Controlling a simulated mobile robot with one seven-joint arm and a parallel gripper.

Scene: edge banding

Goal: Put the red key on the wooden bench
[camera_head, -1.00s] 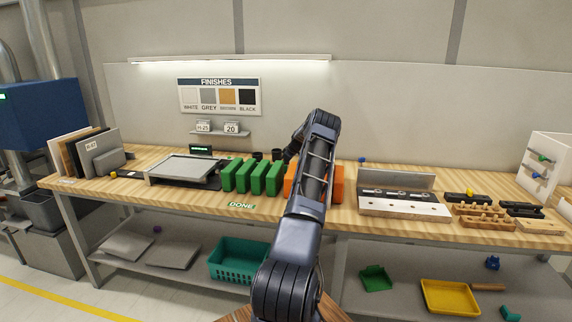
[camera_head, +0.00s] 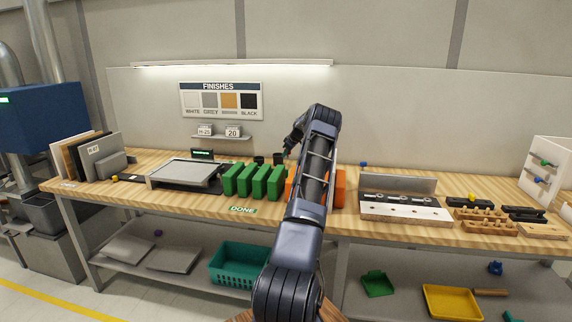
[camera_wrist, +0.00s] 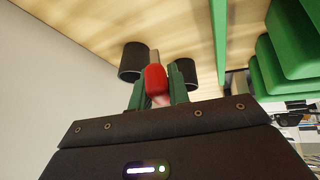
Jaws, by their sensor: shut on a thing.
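The red key (camera_wrist: 156,80) is held between the green fingertips of my gripper (camera_wrist: 157,88) in the wrist view. A greyish tip stretches past its red part toward the wood; I cannot tell whether it touches. The wooden bench (camera_head: 135,160) runs across the head view, and its bare top (camera_wrist: 90,25) fills the upper wrist view. In the head view my gripper (camera_head: 289,145) is over the back of the bench, mostly hidden behind my arm, and the key cannot be made out there.
Two dark cylinders (camera_wrist: 133,62) (camera_wrist: 188,72) stand on either side of the key. Several green blocks (camera_head: 253,181) stand close by to the left, and an orange object (camera_head: 340,188) is partly behind my arm. A white block (camera_head: 405,208) lies further right.

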